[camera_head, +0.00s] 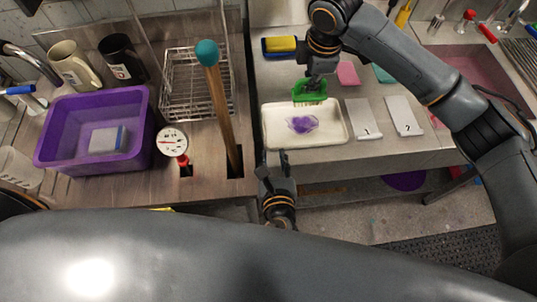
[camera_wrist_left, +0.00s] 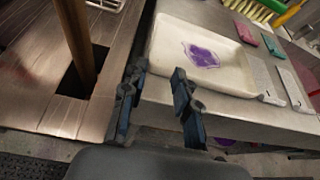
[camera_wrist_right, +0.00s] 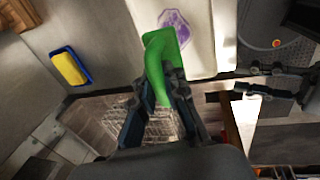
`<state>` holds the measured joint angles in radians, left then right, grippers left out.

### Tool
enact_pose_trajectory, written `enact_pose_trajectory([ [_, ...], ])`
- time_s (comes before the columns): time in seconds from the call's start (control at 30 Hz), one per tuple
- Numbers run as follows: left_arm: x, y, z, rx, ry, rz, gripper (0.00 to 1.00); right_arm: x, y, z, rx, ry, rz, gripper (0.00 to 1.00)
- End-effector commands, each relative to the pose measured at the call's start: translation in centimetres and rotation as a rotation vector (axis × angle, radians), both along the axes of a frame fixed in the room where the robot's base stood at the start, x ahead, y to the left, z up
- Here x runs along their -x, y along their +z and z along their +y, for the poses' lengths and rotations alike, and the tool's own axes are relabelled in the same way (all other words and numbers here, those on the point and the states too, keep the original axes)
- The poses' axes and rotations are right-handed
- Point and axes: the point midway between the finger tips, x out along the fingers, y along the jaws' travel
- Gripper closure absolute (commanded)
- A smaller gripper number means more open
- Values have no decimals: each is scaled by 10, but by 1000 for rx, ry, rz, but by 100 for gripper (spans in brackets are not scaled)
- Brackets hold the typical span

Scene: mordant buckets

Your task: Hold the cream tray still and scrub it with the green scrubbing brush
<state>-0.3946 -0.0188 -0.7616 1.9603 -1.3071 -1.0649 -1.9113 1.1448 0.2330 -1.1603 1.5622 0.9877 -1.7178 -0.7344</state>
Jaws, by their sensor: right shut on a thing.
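The cream tray (camera_head: 333,137) lies on the grey counter with a purple stain (camera_head: 302,124) on its floor. It also shows in the left wrist view (camera_wrist_left: 235,80). The green scrubbing brush (camera_head: 310,91) is over the tray's far edge, bristles down; I cannot tell if they touch. My right gripper (camera_wrist_right: 160,95) is shut on the brush (camera_wrist_right: 168,60). My left gripper (camera_head: 276,160) is at the counter's front edge, just short of the tray's near left corner. In the left wrist view its fingers (camera_wrist_left: 155,95) are apart with nothing between them.
A yellow sponge in a blue dish (camera_head: 280,46) sits behind the tray. Two numbered white cards (camera_head: 363,119) lie right of it. A wooden pole with a teal top (camera_head: 208,53) stands upright left of it. A purple tub (camera_head: 138,124) stands farther left.

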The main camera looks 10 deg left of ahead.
Motion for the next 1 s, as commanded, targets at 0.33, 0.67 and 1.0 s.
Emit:
enact_pose_trajectory([
  [0.33, -27, -2, 22, -47, 33, -11, 70, 0, 0, 0, 0, 0, 0, 100],
  [0.67, -82, -27, 39, -45, 32, -9, 70, 0, 0, 0, 0, 0, 0, 100],
  [1.0, -106, -38, 47, -43, 30, -9, 70, 0, 0, 0, 0, 0, 0, 100],
])
